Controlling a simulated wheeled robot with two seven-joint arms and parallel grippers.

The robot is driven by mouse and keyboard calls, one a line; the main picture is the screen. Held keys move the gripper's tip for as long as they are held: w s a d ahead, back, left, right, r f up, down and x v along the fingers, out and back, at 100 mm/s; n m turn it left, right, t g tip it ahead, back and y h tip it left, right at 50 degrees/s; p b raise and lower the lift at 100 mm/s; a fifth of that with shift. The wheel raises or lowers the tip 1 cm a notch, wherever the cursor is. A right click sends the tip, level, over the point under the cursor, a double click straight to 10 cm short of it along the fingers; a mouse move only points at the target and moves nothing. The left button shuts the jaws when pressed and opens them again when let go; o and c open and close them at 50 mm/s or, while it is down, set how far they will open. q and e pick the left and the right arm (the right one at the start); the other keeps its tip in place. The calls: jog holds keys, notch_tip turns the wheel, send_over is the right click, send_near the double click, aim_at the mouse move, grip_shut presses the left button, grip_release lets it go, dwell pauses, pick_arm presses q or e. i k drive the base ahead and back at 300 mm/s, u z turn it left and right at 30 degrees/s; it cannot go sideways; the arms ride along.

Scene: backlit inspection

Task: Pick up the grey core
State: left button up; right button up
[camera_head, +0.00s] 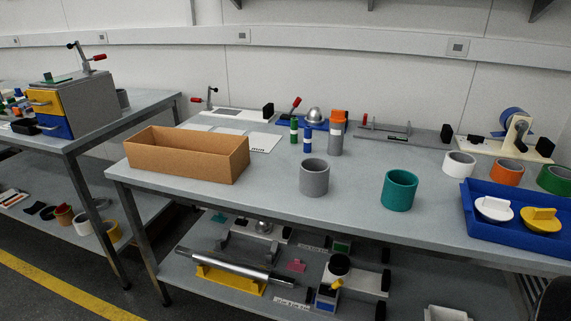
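The grey core (314,178) is an upright hollow cylinder, open at the top. It stands on the grey workbench (250,197), near the middle of the head view, close to the bench's front edge. Nothing covers it. Neither of my grippers shows in the head view, so I cannot see their state or where they are relative to the core.
A cardboard box (180,165) stands left of the core and a teal core (399,190) stands right of it. Behind it are an orange-topped grey cylinder (336,135) and small bottles (307,139). A blue tray (520,226) with lidded pieces lies at the right.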

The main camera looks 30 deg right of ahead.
aim_at(314, 173)
jog(key=z, duration=0.5)
jog(key=i, duration=0.85)
jog(key=z, duration=0.65)
